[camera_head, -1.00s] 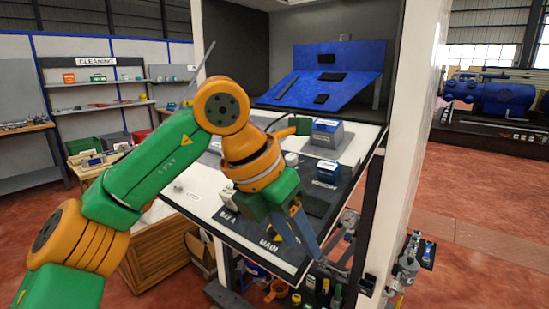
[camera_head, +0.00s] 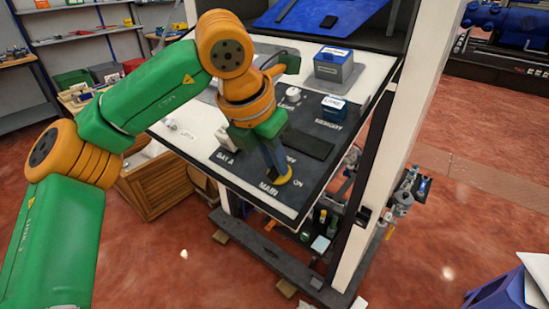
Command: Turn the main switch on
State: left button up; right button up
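The main switch (camera_head: 287,179) is a small yellow piece on the dark panel (camera_head: 309,172), beside the printed words MAIN and ON. My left gripper (camera_head: 279,172) points down at it, with its blue-grey fingertips at or very near the yellow piece. The fingers overlap in this view and cover part of the switch. I cannot tell whether they touch it, how far apart they are, or the switch's exact setting. My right gripper is not in view.
A blue-lidded box (camera_head: 333,64), a smaller blue box (camera_head: 333,107) and a white knob (camera_head: 293,94) stand on the panel behind the gripper. A white post (camera_head: 398,150) rises at the right. A wooden crate (camera_head: 158,185) stands below left.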

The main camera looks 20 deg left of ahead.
pick_arm(q)
grip_shut()
jog(key=shift+m, duration=0.3)
jog(key=m, duration=0.3)
jog(key=shift+r+m+p, duration=0.1)
jog(key=shift+m+p, duration=0.2)
jog(key=shift+m, duration=0.1)
jog(key=m, duration=0.4)
jog(key=shift+m+p, duration=0.3)
jog(key=shift+p, duration=0.1)
jog(key=m, duration=0.4)
jog(key=shift+s+d+p, duration=0.1)
jog(key=shift+p, duration=0.3)
jog(key=shift+m+p, duration=0.35)
jog(key=shift+m, duration=2.05)
jog(key=o, duration=0.6)
grip_release()
